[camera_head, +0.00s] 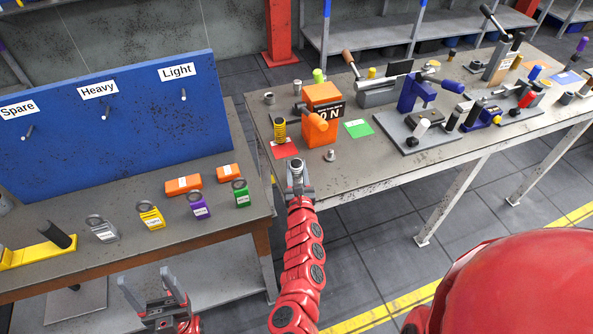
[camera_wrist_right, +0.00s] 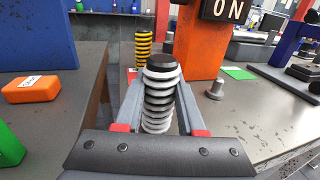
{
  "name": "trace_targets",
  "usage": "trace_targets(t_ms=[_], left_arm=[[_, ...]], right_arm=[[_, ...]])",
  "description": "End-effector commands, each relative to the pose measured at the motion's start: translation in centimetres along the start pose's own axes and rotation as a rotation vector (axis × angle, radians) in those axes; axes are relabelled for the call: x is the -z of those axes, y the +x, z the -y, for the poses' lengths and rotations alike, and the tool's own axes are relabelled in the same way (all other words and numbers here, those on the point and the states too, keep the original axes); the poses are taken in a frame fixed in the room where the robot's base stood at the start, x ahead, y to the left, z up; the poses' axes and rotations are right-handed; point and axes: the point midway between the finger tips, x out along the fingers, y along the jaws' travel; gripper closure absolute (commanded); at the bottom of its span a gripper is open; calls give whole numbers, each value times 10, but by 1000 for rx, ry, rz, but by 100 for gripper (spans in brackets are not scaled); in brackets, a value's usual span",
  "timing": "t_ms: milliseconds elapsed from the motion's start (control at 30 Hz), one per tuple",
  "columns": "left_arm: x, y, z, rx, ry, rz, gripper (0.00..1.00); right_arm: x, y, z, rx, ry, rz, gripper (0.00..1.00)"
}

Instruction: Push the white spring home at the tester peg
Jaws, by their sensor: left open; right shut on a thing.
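The white spring (camera_wrist_right: 158,100), with white coils around a dark core and a dark top, stands roughly upright between the fingers of my right gripper (camera_wrist_right: 158,112). In the head view my right gripper (camera_head: 298,186) is shut on the spring (camera_head: 296,168) by the right table's front left corner. The orange tester (camera_head: 322,103), with a dark "0 N" display (camera_head: 329,112), stands behind it; its orange body (camera_wrist_right: 200,50) also shows in the wrist view. I cannot clearly make out the tester peg. My left gripper (camera_head: 148,288) is open and empty, low in front of the left table.
A yellow spring (camera_head: 279,130) stands by a red card (camera_head: 285,149). A small metal part (camera_head: 330,155) and a green card (camera_head: 358,128) lie nearby. A blue lever press (camera_head: 418,92) stands further right. The left table (camera_head: 120,225) holds orange boxes and coloured labelled holders.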

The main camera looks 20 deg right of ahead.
Motion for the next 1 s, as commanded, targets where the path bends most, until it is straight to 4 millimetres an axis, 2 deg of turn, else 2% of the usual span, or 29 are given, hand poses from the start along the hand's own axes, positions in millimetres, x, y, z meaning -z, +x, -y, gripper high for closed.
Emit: trace_targets(t_ms=[367,667,700,800,1000], left_arm=[[0,2,0,0,0,0,32],[4,21,1,0,0,0,32],[3,16,1,0,0,0,32],[3,16,1,0,0,0,32],[2,14,1,0,0,0,32]], right_arm=[[-5,0,0,0,0,1,100],[-42,-1,0,1,0,1,100],[-36,-10,-2,-1,4,-2,100],[-35,-32,0,4,2,-8,100],[-41,-80,-4,-5,-3,-4,100]])
